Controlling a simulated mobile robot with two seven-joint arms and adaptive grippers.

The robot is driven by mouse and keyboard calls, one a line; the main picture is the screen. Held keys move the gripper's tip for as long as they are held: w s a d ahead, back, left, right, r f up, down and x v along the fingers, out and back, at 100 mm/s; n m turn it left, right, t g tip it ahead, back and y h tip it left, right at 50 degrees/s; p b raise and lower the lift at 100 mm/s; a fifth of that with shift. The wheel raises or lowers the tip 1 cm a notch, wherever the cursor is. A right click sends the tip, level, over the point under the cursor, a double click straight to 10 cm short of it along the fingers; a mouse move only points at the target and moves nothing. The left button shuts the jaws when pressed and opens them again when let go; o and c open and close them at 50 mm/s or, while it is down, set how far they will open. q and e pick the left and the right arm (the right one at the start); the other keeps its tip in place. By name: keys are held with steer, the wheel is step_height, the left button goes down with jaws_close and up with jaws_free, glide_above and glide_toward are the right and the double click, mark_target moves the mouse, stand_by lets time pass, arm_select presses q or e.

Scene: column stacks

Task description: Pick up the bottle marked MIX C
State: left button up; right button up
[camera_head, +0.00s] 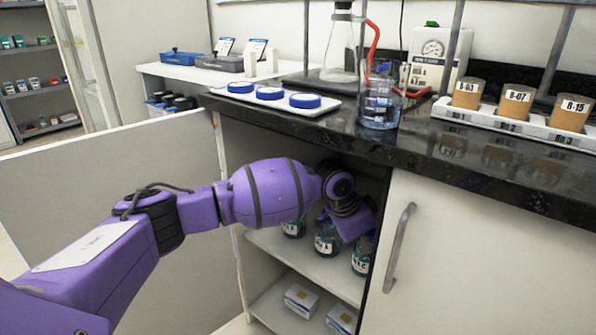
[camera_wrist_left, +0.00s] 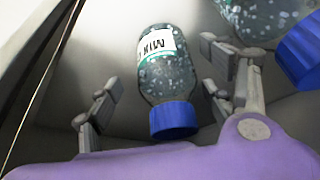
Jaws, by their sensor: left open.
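In the left wrist view a clear bottle with a blue cap (camera_wrist_left: 170,85) lies between the two open fingers of my left gripper (camera_wrist_left: 162,80), with a gap on each side. In the head view several bottles stand on the cabinet's upper shelf: one at the left (camera_head: 293,228), one in the middle (camera_head: 326,243) and one at the right (camera_head: 361,262). Their letters are too small to tell. My left arm reaches into the cabinet, and the fingers are hidden there.
Another blue-capped bottle (camera_wrist_left: 305,50) is close beside the right finger in the wrist view. The black countertop (camera_head: 470,172) overhangs the cabinet, and a closed door with a handle (camera_head: 400,247) is at the right. White boxes (camera_head: 301,299) sit on the lower shelf.

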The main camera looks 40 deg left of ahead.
arm_select(q)
steer(key=b+x, duration=0.1)
steer(key=x, duration=0.2)
steer(key=shift+w+f+b, duration=0.2)
steer(key=shift+f+b, duration=0.1)
steer(key=shift+f, duration=0.05)
steer(key=shift+r, duration=0.2)
steer(key=c, duration=1.6)
steer(key=shift+r, duration=0.1)
